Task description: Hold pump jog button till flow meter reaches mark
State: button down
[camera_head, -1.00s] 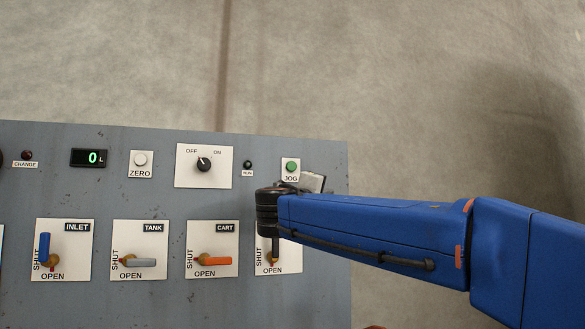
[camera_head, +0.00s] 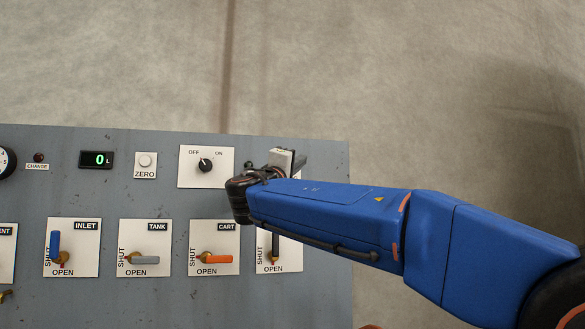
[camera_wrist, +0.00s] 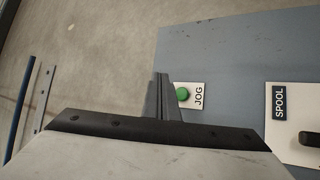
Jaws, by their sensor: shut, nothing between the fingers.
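The green JOG button (camera_wrist: 183,94) shows in the wrist view on its white plate, just right of my gripper's fingertips (camera_wrist: 162,78). The fingers are shut and empty. Whether they touch anything is not clear, but they do not cover the button in that view. In the head view, my gripper (camera_head: 283,160) hides the button and most of its plate. The flow meter display (camera_head: 97,159) reads 0 L in green digits.
The pump knob (camera_head: 205,165) points toward OFF. The ZERO button (camera_head: 145,161) is left of it. Below are the blue INLET handle (camera_head: 54,245), grey TANK handle (camera_head: 144,260), orange CART handle (camera_head: 217,259) and black SPOOL handle (camera_head: 275,247). Bare floor lies beyond the panel.

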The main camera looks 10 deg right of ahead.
jog(key=w, duration=0.8)
jog(key=shift+w, duration=0.15)
jog(key=shift+w, duration=0.9)
dwell(6.2)
